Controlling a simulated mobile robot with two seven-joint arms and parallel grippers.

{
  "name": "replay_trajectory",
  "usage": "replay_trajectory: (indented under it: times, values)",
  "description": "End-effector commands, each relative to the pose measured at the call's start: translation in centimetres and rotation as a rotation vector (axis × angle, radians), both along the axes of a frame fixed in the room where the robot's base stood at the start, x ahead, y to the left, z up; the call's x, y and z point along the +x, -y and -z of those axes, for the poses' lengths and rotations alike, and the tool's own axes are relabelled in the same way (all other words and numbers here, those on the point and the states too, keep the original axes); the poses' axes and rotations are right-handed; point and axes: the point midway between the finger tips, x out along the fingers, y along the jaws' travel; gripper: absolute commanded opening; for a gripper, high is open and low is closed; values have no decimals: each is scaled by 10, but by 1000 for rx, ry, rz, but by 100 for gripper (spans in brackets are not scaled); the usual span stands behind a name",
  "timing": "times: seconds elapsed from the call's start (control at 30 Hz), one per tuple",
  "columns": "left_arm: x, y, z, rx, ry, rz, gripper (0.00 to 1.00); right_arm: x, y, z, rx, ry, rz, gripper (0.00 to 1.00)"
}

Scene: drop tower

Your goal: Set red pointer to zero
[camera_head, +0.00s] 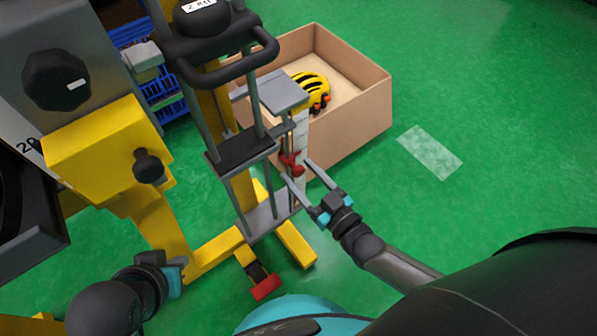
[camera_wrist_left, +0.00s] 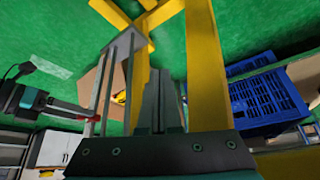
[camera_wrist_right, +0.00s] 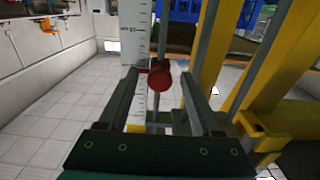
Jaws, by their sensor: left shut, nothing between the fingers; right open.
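The red pointer (camera_head: 292,164) sits on a thin vertical rod beside the white scale (camera_head: 300,130) of the yellow drop tower (camera_head: 207,262). In the right wrist view, the pointer's round red knob (camera_wrist_right: 160,75) lies in front of the scale (camera_wrist_right: 133,30). My right gripper (camera_head: 297,171) is open, with its fingers pointing at the pointer, one on each side of the knob in its wrist view (camera_wrist_right: 159,77); contact cannot be told. The zero mark cannot be read. My left gripper (camera_wrist_left: 158,85) is shut and empty near the tower's yellow post; its fingers are mostly hidden in the head view.
A black weight (camera_head: 205,30) with a handle sits high on the tower. A cardboard box (camera_head: 350,125) holding a yellow helmet (camera_head: 312,90) stands behind the scale. A blue crate (camera_head: 165,95) is behind the tower. A red pedal (camera_head: 266,287) is low in front. Green floor at right is clear.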

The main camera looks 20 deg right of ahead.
Motion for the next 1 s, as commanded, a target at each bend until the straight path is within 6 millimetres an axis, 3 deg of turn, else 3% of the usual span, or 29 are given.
replay_trajectory:
  times: [0.53,1.0]
  values:
    - [10,9,2,-27,68,16,0,12,-4,-1,0,1,0,66]
    - [10,9,2,-26,69,15,0,11,-4,0,0,0,0,14]
